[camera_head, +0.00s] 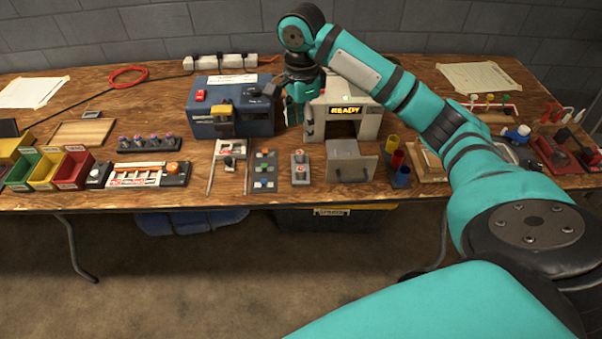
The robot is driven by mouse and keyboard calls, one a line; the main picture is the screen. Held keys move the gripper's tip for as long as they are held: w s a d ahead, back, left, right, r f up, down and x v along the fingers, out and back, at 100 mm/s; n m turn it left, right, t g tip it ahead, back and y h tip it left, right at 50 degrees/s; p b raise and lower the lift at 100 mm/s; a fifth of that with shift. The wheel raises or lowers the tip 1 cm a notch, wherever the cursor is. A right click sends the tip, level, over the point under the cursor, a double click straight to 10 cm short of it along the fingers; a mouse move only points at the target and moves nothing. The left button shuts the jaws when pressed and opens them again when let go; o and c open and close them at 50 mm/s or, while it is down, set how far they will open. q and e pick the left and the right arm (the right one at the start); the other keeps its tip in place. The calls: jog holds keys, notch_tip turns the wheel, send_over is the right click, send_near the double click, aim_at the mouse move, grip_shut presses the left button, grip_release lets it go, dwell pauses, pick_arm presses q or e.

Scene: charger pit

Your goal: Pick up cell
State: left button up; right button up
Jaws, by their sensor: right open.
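My right gripper (297,108) points down between the blue box and the grey box, at the back of the table. It is open, but its fingertips are small and partly lost against the boxes. The grey box (369,128) has a lit READY sign and a dark opening at its front. I cannot tell for sure which thing is the cell. A black rack (150,150) at the left of centre holds several small upright pieces with pinkish tops, well to the left of the gripper. My left gripper is out of view.
The blue box (232,128) stands close left of the gripper. On the wooden table (225,188) are control panels, a flap before the grey box, coloured cups (397,162) and coloured bins (45,168). A power strip (220,62) lies behind. My right arm spans the right side.

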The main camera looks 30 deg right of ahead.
send_near(301, 168)
jog(key=f, duration=0.3)
jog(key=s+f, duration=0.1)
jog(key=f, duration=0.1)
jog(key=shift+a+f, duration=0.1)
jog(key=shift+a, duration=0.1)
jog(key=shift+w+d+f, duration=0.1)
jog(key=shift+w+f, duration=0.1)
jog(key=shift+f, duration=1.15)
jog(key=shift+w+d+f, duration=0.1)
jog(key=shift+w+f, duration=0.1)
jog(key=shift+f, duration=1.1)
grip_shut()
